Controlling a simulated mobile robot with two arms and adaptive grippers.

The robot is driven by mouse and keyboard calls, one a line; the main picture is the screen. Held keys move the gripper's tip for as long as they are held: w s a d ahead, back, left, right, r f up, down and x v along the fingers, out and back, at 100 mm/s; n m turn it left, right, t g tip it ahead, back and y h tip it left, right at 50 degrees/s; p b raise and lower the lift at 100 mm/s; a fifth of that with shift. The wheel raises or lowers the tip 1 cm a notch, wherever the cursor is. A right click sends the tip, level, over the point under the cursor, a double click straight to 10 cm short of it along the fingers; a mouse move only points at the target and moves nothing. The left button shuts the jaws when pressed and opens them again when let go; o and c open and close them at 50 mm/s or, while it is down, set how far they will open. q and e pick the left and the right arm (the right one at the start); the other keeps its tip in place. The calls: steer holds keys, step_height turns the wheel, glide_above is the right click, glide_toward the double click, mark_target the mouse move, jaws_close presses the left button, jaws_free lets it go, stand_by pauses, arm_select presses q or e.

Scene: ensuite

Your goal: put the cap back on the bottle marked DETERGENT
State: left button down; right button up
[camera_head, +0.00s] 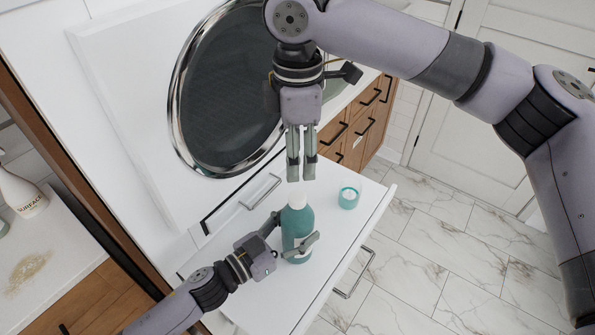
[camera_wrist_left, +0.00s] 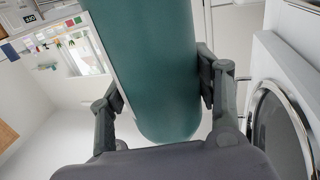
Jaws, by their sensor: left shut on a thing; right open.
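A teal bottle (camera_head: 297,224) with a white neck and no cap on it stands upright on a white pull-out surface (camera_head: 335,228). My left gripper (camera_head: 293,238) is shut around its body; in the left wrist view the bottle (camera_wrist_left: 155,65) lies between both fingers. A white label edge shows, but I cannot read its marking. A small teal cap (camera_head: 348,198) with a white inside sits on the same surface, right of the bottle and apart from it. My right gripper (camera_head: 301,170) points down above the bottle's neck, open with a narrow gap and empty.
A round, chrome-rimmed appliance door (camera_head: 225,90) stands behind the surface. A white spray bottle (camera_head: 22,195) is on a counter at the far left. Wooden drawers (camera_head: 360,125) with dark handles are at the back. The surface around the cap is clear.

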steer(key=shift+r, duration=0.85)
arm_select(q)
steer(key=shift+c, duration=2.2)
jaws_free()
steer(key=shift+s+a, duration=0.1)
steer(key=v, duration=1.1)
steer(key=shift+s+a, duration=0.25)
steer(key=shift+a, duration=0.05)
steer(key=shift+s, duration=0.1)
arm_select(e)
steer(key=shift+f, duration=0.1)
